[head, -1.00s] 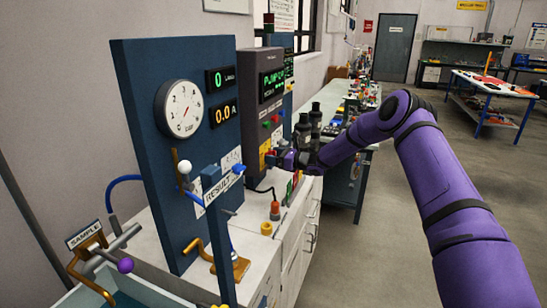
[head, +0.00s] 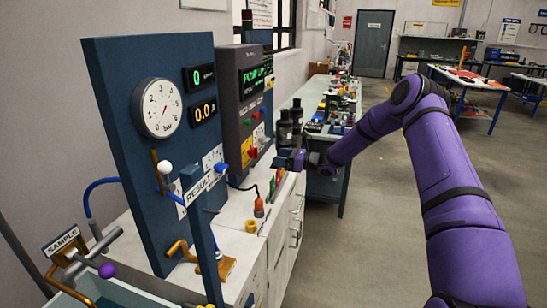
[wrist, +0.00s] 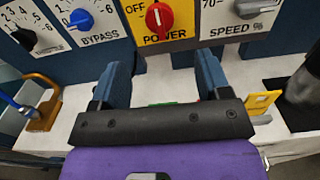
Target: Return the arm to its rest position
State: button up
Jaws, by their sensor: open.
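My purple arm reaches forward from the right side of the head view. My gripper (head: 283,160) is at its far end, in front of the control panel (head: 240,125) and small in this view. In the wrist view my gripper (wrist: 163,75) has its two blue fingers wide apart with nothing between them. The red POWER knob (wrist: 159,19) is on the panel beyond the gap between the fingers. The blue BYPASS knob (wrist: 82,19) is to its left and the grey SPEED knob (wrist: 257,8) to its right. The fingers appear apart from the knobs.
The blue gauge board (head: 130,190) stands on the white bench at left, with a RESULT sign (head: 200,187) on a post in front. A yellow tag (wrist: 262,102) is near the right finger. Dark cylinders (head: 290,125) stand behind the gripper. Open floor (head: 370,240) lies right of the bench.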

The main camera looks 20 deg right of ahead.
dwell(0.5)
jog(key=s+a+r+n+g+h, duration=0.3)
jog(key=s+a+r+n+g, duration=0.15)
jog(key=s+r+n, duration=0.55)
jog(key=s+a+r+n+g+h, duration=0.35)
jog(key=s+a+r+n, duration=0.25)
jog(key=s+r, duration=0.7)
jog(key=s+d+r+n+t+h, duration=0.1)
jog(key=s+d+n+h, duration=0.1)
jog(key=s, duration=0.9)
jog(key=s+d+r+n+h, duration=0.2)
jog(key=s+d+n+h, duration=0.1)
jog(key=s, duration=0.8)
jog(key=s+d+r+n+t+h, duration=0.1)
jog(key=s+d+r+n+h, duration=0.1)
jog(key=s, duration=0.9)
jog(key=shift+d+n+t+h, duration=0.3)
jog(key=shift+d+n+h, duration=0.25)
jog(key=shift+d+n, duration=0.55)
